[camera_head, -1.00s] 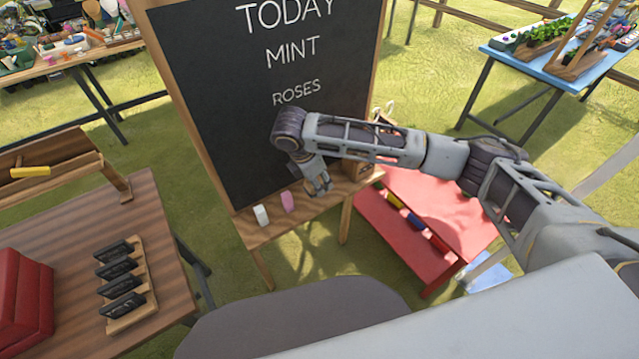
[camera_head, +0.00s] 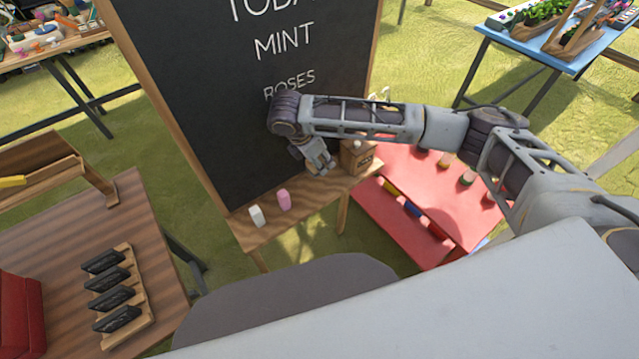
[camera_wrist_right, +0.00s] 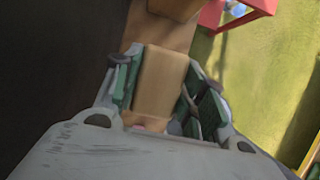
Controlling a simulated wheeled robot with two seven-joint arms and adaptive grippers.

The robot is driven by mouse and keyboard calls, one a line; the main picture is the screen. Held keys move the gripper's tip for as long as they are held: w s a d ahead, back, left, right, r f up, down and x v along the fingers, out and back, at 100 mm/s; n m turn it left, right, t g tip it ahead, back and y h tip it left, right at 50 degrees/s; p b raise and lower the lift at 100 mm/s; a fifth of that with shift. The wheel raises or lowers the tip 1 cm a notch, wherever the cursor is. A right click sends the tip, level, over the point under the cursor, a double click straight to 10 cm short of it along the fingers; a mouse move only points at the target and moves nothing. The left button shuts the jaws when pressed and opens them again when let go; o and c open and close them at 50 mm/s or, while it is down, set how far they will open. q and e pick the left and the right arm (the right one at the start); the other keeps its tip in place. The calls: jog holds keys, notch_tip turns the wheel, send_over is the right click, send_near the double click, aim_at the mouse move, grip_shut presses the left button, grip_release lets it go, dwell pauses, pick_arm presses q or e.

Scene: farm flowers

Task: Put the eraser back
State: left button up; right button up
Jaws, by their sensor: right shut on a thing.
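My right gripper (camera_head: 320,163) is in front of the lower part of the chalkboard (camera_head: 240,110), over its wooden ledge (camera_head: 262,232). In the right wrist view, the gripper (camera_wrist_right: 160,95) is shut on a tan block, which looks like the eraser (camera_wrist_right: 160,82). A pinkish patch shows at the block's near end. In the head view the eraser is hidden or too small to make out in the fingers. A brown wooden box (camera_head: 357,155) stands on the ledge just right of the gripper. My left gripper is not in view.
A white piece (camera_head: 257,215) and a pink piece (camera_head: 284,199) stand on the ledge left of the gripper. A red table (camera_head: 440,200) is right of the ledge. A wooden table (camera_head: 150,215) with a rack of black items (camera_head: 118,290) is at left.

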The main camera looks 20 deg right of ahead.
notch_tip(320, 180, down, 4)
jog(key=shift+f, duration=0.2)
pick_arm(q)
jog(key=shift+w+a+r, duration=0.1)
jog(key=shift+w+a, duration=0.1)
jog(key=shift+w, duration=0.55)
pick_arm(e)
jog(key=shift+f, duration=0.15)
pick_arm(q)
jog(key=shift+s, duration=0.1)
